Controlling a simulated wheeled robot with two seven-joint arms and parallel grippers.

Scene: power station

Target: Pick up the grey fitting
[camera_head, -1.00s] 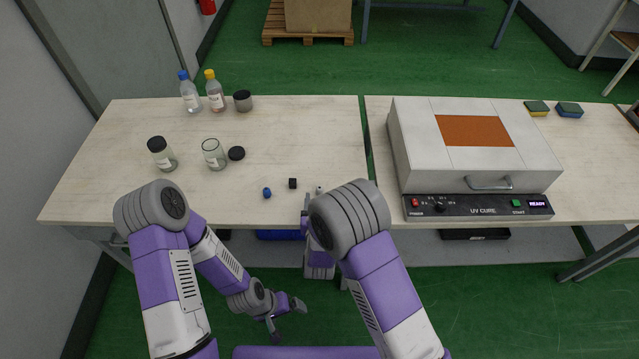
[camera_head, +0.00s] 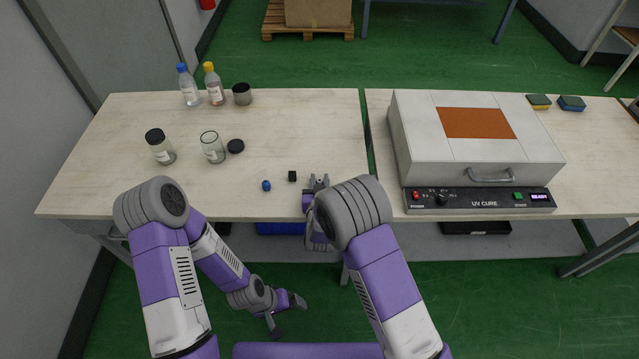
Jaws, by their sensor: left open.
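My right gripper (camera_head: 319,181) is over the front edge of the left table, its fingertips pointing away from me. The small grey fitting is not clearly visible; the fingertips are at the place where a small light-grey piece showed, and they and my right forearm cover it. I cannot tell whether the jaws are closed on anything. My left gripper (camera_head: 291,317) hangs low in front of the table, over the green floor, open and empty.
A small dark block (camera_head: 292,176) and a blue piece (camera_head: 266,186) lie just left of my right gripper. Jars, a loose black lid (camera_head: 236,146) and two bottles stand farther left. A UV cure box (camera_head: 475,145) occupies the right table.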

